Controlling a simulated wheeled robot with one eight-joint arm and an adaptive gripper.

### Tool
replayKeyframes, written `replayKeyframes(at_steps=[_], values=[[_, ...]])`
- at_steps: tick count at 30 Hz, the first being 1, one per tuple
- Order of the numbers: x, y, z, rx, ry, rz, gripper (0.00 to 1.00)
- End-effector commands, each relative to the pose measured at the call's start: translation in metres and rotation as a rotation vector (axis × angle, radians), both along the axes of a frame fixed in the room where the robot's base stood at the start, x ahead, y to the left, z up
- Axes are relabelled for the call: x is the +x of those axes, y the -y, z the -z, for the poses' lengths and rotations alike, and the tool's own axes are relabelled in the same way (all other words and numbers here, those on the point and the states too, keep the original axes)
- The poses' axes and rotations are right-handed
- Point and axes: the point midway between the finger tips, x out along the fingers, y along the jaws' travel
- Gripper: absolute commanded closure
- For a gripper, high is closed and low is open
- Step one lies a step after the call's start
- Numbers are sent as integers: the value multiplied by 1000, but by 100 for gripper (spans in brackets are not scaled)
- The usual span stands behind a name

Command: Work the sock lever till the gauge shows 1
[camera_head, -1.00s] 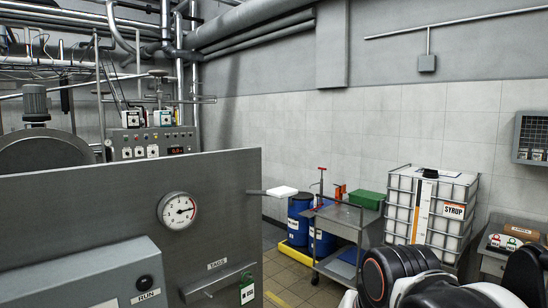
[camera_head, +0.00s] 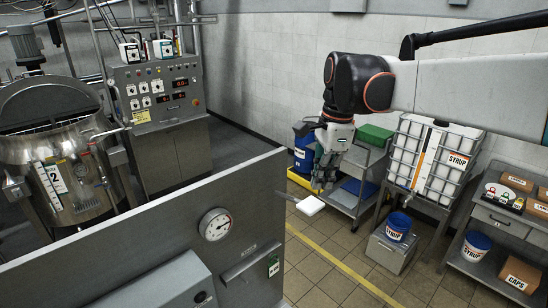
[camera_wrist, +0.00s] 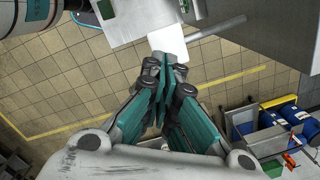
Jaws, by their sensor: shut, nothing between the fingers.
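The sock lever is a grey rod with a white block-like end (camera_head: 310,205), sticking out from the right edge of the grey panel. In the wrist view its white end (camera_wrist: 167,40) lies just beyond my fingertips. The round white gauge (camera_head: 216,224) is on the panel's front; its needle points to the upper right, but its numbers are too small to read. My gripper (camera_head: 323,183) is shut and empty, pointing down just above and right of the lever's white end. The wrist view shows its teal fingers (camera_wrist: 168,75) together. I cannot tell whether they touch the lever.
A grey cart (camera_head: 352,190) and blue drums (camera_head: 304,150) stand behind my gripper. A caged syrup tank (camera_head: 430,160) and a bench (camera_head: 500,220) with boxes are at right. A steel mixer (camera_head: 65,175) stands at left. The tiled floor (camera_head: 340,270) in front is mostly clear.

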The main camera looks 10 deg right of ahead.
Motion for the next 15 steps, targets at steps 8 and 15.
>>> replayKeyframes(at_steps=[8,15], values=[[10,0,-19,8,-37,75,100],[10,0,-18,8,-37,75,100]])
